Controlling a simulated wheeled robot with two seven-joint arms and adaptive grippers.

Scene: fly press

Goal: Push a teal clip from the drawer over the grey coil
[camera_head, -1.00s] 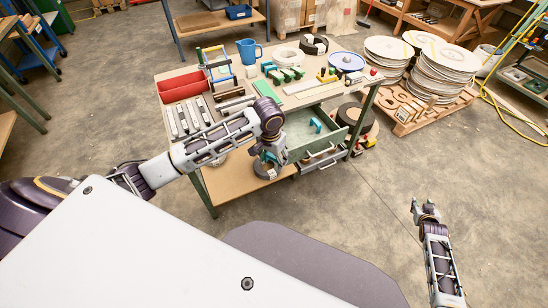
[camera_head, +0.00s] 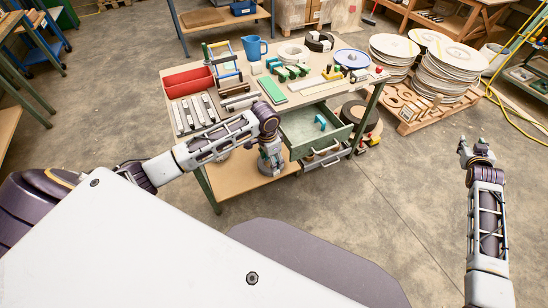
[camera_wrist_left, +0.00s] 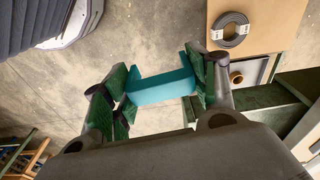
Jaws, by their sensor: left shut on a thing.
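My left gripper (camera_head: 270,163) hangs in front of the workbench, beside the open drawer (camera_head: 308,131). In the left wrist view, its green-padded fingers are shut on a teal clip (camera_wrist_left: 160,86), a U-shaped piece held across its ends. The grey coil (camera_wrist_left: 232,29) lies flat on a brown board at the upper right of that view, apart from the clip. In the head view I cannot make out the coil behind the left gripper. Another teal clip (camera_head: 321,122) lies in the drawer. My right gripper (camera_head: 474,147) is open and empty, off to the right over the floor.
The bench top (camera_head: 225,116) carries red bins (camera_head: 190,83), metal bars, a blue jug (camera_head: 255,48) and several green-teal parts. A lower shelf (camera_head: 235,178) lies under the bench. White discs (camera_head: 442,66) are stacked on a pallet.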

